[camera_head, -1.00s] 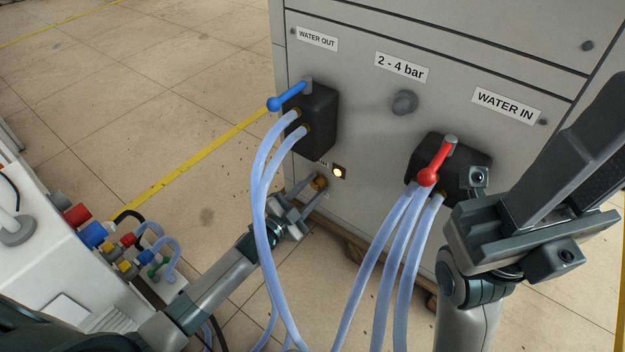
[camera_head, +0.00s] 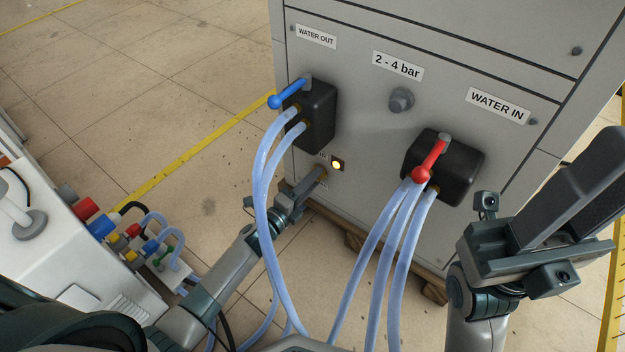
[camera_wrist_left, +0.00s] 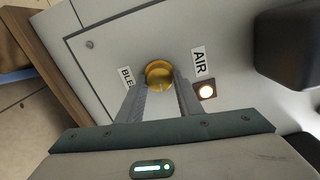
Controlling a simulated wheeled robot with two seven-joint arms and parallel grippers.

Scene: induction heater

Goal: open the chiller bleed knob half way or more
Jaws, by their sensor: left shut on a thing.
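The brass bleed knob (camera_wrist_left: 159,74) sits low on the grey chiller panel, between the partly hidden "BLE…" label (camera_wrist_left: 126,78) and the "AIR" label (camera_wrist_left: 203,62). My left gripper (camera_wrist_left: 160,88) is shut on the knob, one finger on each side, and the knob's round front face shows between the tips. In the head view, the left gripper (camera_head: 312,182) reaches the panel below the lit lamp, and its fingers hide most of the knob. How far the knob is turned cannot be told. My right gripper (camera_head: 572,188) is raised at the right, away from the panel; its finger gap is unclear.
A glowing square lamp (camera_head: 337,164) is just beside the knob. Pale hoses (camera_head: 268,215) hang from the WATER OUT block (camera_head: 318,118), passing close to my left wrist. A blue lever (camera_head: 289,94) and a red lever (camera_head: 430,160) sit above. A white machine (camera_head: 55,260) stands left.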

